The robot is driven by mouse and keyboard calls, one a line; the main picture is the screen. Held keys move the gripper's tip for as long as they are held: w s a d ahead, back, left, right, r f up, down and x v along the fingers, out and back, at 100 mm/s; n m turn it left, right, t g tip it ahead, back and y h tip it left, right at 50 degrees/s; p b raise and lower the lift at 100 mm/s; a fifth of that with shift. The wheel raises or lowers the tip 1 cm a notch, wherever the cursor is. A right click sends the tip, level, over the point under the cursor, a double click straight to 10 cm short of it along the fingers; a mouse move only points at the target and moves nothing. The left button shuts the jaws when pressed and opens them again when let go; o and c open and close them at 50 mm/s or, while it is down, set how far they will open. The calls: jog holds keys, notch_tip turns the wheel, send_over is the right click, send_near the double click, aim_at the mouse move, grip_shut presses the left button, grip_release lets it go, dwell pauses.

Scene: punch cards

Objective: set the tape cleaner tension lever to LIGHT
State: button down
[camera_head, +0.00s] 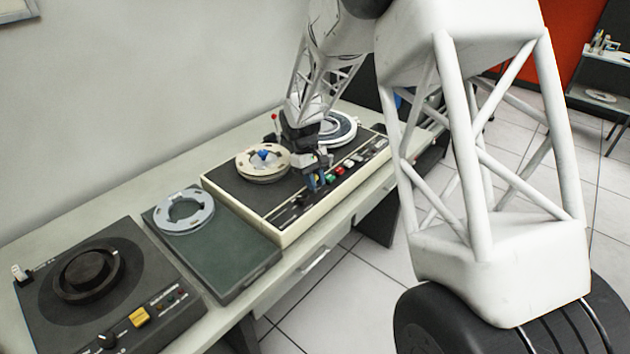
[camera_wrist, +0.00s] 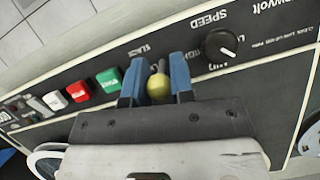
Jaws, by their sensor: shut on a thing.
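In the wrist view a small lever with a yellow ball knob (camera_wrist: 159,88) stands on the front control strip of the tape machine (camera_head: 258,208). My gripper (camera_wrist: 158,72) is shut on this knob, a blue fingertip on either side. The word SLACK is printed upside down just left of the lever. Another label right of the fingers is partly hidden and I cannot read it surely. In the head view my gripper (camera_head: 319,182) is low over the machine's front strip and hides the lever.
A black SPEED dial (camera_wrist: 221,46) lies right of my fingers, and green (camera_wrist: 109,80), red (camera_wrist: 79,92) and white buttons lie left. A cream reel (camera_head: 250,166) sits on the machine. A green flat unit (camera_head: 240,260) and a dark turntable-like unit (camera_head: 60,320) stand to its left.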

jog(key=c, duration=1)
grip_release()
jog(key=v, duration=0.8)
jog(key=shift+s+d, duration=0.15)
